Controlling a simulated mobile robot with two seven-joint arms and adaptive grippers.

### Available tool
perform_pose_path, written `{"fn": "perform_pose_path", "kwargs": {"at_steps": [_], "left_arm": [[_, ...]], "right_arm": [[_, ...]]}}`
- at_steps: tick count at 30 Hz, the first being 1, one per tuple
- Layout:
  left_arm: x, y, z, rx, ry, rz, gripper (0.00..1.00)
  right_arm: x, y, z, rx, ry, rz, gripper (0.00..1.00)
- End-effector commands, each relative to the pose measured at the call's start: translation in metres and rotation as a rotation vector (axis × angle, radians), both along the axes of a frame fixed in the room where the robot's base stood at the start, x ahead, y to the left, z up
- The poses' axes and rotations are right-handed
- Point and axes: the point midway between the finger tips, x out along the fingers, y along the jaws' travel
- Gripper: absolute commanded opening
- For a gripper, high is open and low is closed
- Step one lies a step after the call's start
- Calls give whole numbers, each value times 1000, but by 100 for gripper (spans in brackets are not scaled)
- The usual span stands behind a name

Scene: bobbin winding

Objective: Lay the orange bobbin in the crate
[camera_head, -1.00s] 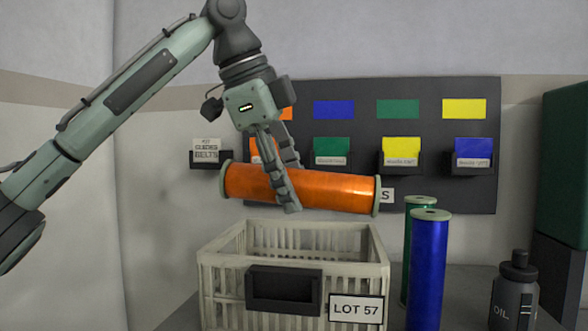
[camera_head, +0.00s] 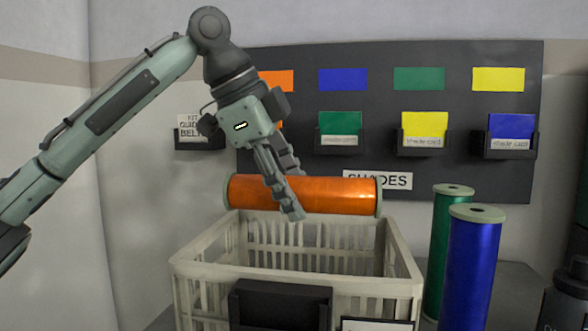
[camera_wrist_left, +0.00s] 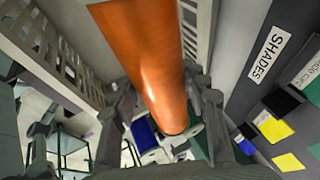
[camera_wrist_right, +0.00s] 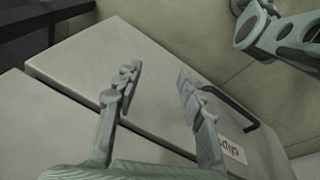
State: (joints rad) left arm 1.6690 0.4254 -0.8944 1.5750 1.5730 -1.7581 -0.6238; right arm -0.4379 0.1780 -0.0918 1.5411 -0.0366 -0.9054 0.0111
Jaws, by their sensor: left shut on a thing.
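The orange bobbin (camera_head: 335,195) lies level, with pale green end flanges, at the height of the crate's far rim in the head view. My left gripper (camera_head: 289,196) is shut on it, left of its middle. The bobbin also fills the middle of the left wrist view (camera_wrist_left: 150,60), between the fingers. The crate (camera_head: 395,254) is pale and slatted, open at the top, and stands below the bobbin. Its floor is hidden. My right gripper (camera_wrist_right: 155,97) shows only in the right wrist view, open and empty, its fingers apart.
A blue bobbin (camera_head: 470,270) and a green bobbin (camera_head: 441,240) stand upright right of the crate. A dark bottle (camera_head: 566,300) is at the right edge. A dark shade board (camera_head: 520,105) with card pockets hangs behind. A pale cabinet (camera_wrist_right: 150,60) lies before my right gripper.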

Motion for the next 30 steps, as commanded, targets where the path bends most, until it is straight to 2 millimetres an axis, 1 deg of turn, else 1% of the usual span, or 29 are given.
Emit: {"fn": "perform_pose_path", "kwargs": {"at_steps": [1, 24, 29, 30], "left_arm": [[0, 0, -7, -1, 1, 0, 6], [0, 0, -98, -1, 0, 1, 6], [0, 0, -111, -1, 1, 0, 6], [0, 0, -107, -4, -2, 0, 6]], "right_arm": [[0, 0, 0, 0, 0, 0, 40], [1, 0, 0, 0, -1, 0, 40], [1, 0, 0, 0, -1, 0, 40], [1, 0, 0, 0, -1, 0, 40]]}}
